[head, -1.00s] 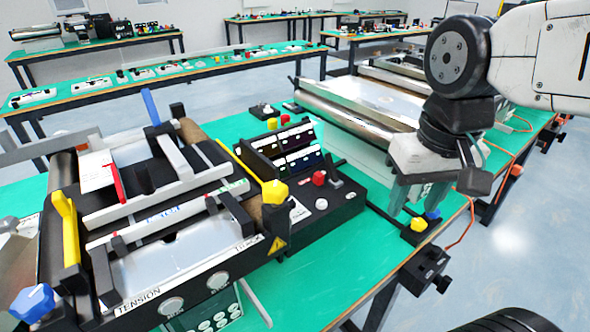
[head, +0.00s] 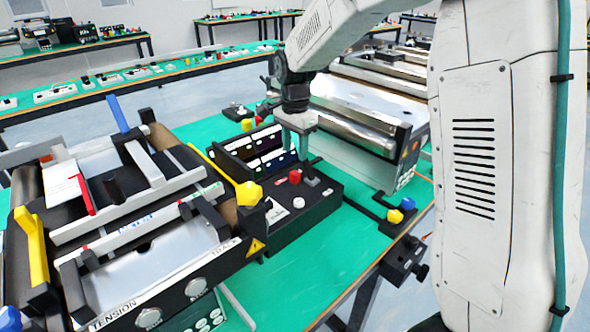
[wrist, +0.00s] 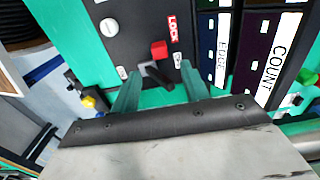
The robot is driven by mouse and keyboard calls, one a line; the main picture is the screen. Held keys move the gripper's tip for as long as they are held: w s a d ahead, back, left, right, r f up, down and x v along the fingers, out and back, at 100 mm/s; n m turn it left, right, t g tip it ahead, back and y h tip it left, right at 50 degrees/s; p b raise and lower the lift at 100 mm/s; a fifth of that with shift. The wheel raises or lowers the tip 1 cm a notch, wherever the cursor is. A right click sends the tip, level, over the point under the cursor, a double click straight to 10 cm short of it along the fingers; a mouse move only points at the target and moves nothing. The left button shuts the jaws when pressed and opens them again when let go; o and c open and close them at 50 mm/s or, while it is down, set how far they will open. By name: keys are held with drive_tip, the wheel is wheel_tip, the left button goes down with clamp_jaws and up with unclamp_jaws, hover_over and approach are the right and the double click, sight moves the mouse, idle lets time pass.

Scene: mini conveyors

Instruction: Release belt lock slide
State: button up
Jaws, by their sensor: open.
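A black control box (head: 318,205) stands on the green bench, beside the mini conveyor (head: 165,260). A small red knob (head: 295,177) and a short dark lever (head: 311,172) show on its top. In the wrist view the red knob (wrist: 159,50) is beside a red LOCK label (wrist: 174,29), with the dark lever (wrist: 156,73) just below it. I cannot tell which part is the slide. My gripper (head: 302,150) points down over the box. In the wrist view its greenish fingers (wrist: 158,88) are open, one on each side of the lever, apparently empty; contact cannot be told.
A rack with label cards (head: 265,155) stands close behind the gripper. Another conveyor (head: 360,115) is at the back right. A yellow and blue knob fixture (head: 398,213) sits at the bench's edge. Bare bench lies in front.

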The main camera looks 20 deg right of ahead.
sight(295, 172)
wheel_tip(295, 172, down, 8)
drive_tip(key=shift+r, duration=0.2)
clamp_jaws()
